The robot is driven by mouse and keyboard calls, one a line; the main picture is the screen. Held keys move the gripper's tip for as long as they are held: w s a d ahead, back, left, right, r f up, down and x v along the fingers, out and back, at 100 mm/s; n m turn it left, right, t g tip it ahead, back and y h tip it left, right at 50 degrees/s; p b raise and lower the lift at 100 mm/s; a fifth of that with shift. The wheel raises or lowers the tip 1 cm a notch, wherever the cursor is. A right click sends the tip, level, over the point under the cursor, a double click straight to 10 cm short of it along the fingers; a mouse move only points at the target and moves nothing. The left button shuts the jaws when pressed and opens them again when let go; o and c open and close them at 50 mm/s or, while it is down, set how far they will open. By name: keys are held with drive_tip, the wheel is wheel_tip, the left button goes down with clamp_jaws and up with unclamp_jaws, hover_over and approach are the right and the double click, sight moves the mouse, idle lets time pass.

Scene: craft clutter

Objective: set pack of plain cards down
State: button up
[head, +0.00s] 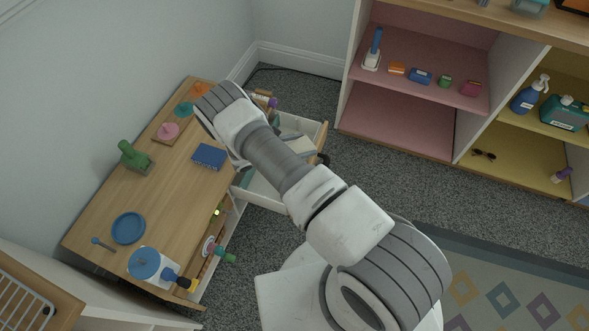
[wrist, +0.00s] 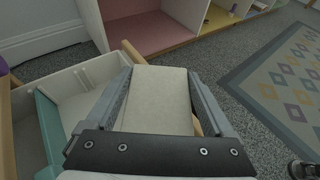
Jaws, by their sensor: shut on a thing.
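My gripper (wrist: 163,98) is shut on the pack of plain cards (wrist: 160,88), a pale cream block between the two fingers in the wrist view. The pack appears to be over the wooden front of an open drawer, hiding part of that edge. I cannot tell its height above it. The white-walled drawer (wrist: 62,75) lies to the left of the pack. In the head view the arm hides most of the gripper, and the drawer (head: 312,126) stands open at the desk's right side.
A teal item (wrist: 52,130) lies in the drawer. The wooden desk (head: 190,190) carries a blue box (head: 209,157), a green item (head: 133,157) and a blue plate (head: 128,228). A shelf unit (head: 400,130) stands beyond. Grey carpet (head: 375,180) is clear right of the drawer.

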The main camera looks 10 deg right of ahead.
drive_tip(key=w+a+f+n+t+b, duration=0.1)
drive_tip(key=f, duration=0.3)
drive_tip(key=w+a+f+n+t+y+b, duration=0.1)
drive_tip(key=f+b, duration=0.1)
drive_tip(key=f, duration=0.2)
drive_tip(key=w+a+f+n+t+b, duration=0.1)
drive_tip(key=f, duration=0.2)
drive_tip(key=shift+w+a+f+y+b, duration=0.15)
drive_tip(key=shift+a+f+y+b, duration=0.15)
drive_tip(key=shift+a+f+b, duration=0.1)
drive_tip(key=shift+r, duration=0.1)
drive_tip(key=o, duration=1.2)
